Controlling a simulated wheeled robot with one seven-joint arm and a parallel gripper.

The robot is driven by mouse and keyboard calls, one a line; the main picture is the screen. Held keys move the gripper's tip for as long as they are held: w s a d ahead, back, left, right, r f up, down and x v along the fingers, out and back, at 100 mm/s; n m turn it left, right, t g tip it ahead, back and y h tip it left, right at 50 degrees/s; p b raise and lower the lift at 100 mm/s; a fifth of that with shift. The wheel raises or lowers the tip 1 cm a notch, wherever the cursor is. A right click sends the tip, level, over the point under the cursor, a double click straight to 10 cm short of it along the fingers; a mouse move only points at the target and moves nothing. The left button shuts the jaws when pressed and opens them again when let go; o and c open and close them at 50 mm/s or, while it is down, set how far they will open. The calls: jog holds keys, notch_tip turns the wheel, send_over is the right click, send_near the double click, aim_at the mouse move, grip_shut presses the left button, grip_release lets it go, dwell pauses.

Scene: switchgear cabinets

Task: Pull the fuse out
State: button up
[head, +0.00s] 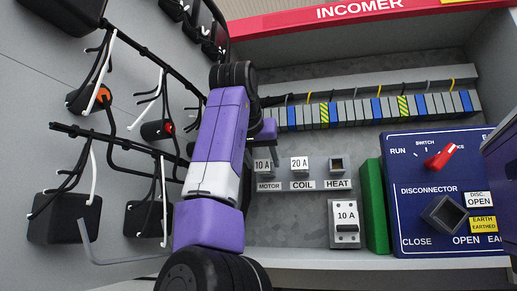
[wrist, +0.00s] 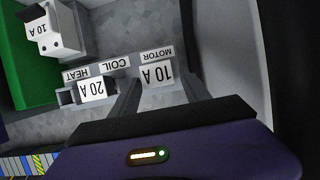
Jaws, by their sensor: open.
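A white fuse marked 10 A (head: 263,166) sits in the MOTOR position, and a white fuse marked 20 A (head: 300,164) sits in the COIL position. The HEAT holder (head: 337,165) shows a dark opening with no white fuse face. In the wrist view, which is upside down, my gripper (wrist: 159,83) is open. Its fingers lie on either side of the motor fuse (wrist: 158,72); I cannot tell whether they touch it. The left finger lies between it and the coil fuse (wrist: 93,89). In the head view the fingertips are hard to make out.
A 10 A breaker (head: 346,222) and a green block (head: 374,205) stand right of the fuses. A blue disconnector panel (head: 437,195) is farther right. A terminal row (head: 370,109) runs above. Cables and cable-end boxes (head: 66,218) hang at left.

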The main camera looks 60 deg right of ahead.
jog(key=shift+w+d+f, duration=0.1)
jog(key=shift+d+f, duration=0.1)
jog(key=shift+d, duration=0.2)
jog(key=shift+c, duration=0.2)
grip_shut()
